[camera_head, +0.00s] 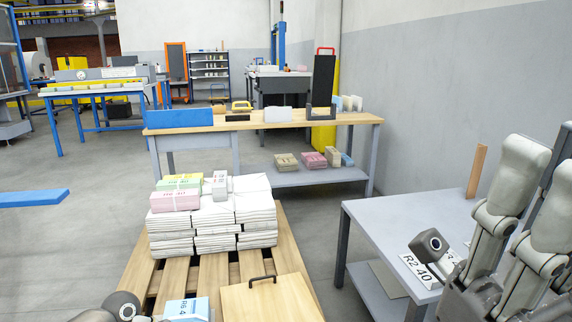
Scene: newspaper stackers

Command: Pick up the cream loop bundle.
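I cannot single out the cream loop bundle with certainty. A small pale cream bundle (333,156) lies on the lower shelf of the wooden-topped bench, among other bundles. A whitish-grey bundle (220,184) lies on the white paper stacks on the pallet. My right gripper (520,190) seems to be the pale jointed parts at the right edge, over the grey table; its opening is unclear. Only a dark rounded part of my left arm shows at the bottom left; its fingers are out of view. Neither gripper visibly touches a bundle.
Green, yellow and pink bundles (175,200) lie on the stacks on the wooden pallet (215,272). A wooden board with a handle (268,300) and a blue bundle (187,309) are in front. The grey table (390,230) carries a labelled white item (418,271). Open floor lies left.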

